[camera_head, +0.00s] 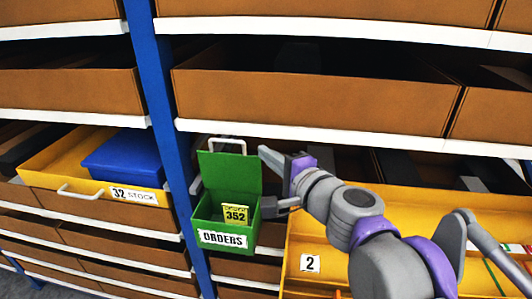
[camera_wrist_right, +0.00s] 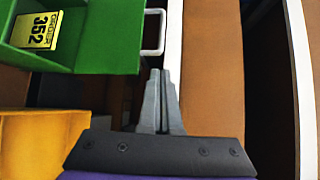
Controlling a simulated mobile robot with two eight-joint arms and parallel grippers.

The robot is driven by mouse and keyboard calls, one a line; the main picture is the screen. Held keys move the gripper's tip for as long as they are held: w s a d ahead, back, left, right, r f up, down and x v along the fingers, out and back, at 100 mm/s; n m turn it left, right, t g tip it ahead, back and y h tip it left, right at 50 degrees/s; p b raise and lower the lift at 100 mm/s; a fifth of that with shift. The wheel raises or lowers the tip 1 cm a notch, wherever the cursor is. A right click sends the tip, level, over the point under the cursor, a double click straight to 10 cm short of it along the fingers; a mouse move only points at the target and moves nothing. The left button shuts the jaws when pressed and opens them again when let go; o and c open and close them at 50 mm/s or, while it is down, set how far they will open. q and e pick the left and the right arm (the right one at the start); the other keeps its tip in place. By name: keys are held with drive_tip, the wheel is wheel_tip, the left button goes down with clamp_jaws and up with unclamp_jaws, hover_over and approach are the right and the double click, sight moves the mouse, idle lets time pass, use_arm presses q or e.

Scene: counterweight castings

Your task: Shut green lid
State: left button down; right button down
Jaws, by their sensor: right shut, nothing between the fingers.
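A green box (camera_head: 225,236) labelled "ORDERS" hangs at the blue post. Its green lid (camera_head: 230,172) stands raised at the back, with a white handle (camera_head: 227,140) on its top edge. A yellow "352" card (camera_head: 236,214) shows inside the open box. My right gripper (camera_head: 263,154) is just right of the lid's upper part, its fingers shut and empty. In the right wrist view the closed fingertips (camera_wrist_right: 156,74) are close to the white handle (camera_wrist_right: 153,34) and the green lid (camera_wrist_right: 110,36); I cannot tell whether they touch. My left gripper is not in view.
Shelves with brown bins (camera_head: 315,103) and white edges stand behind and above. A yellow drawer (camera_head: 40,172) with a blue box (camera_head: 125,158) is at left. A yellow bin marked "2" (camera_head: 300,280) sits low at right, below my right arm. The blue post (camera_head: 155,80) runs beside the green box.

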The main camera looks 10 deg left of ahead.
sight(243, 137)
drive_tip(key=x, duration=0.7)
drive_tip(key=shift+w+f, duration=0.1)
drive_tip(key=shift+w, duration=0.05)
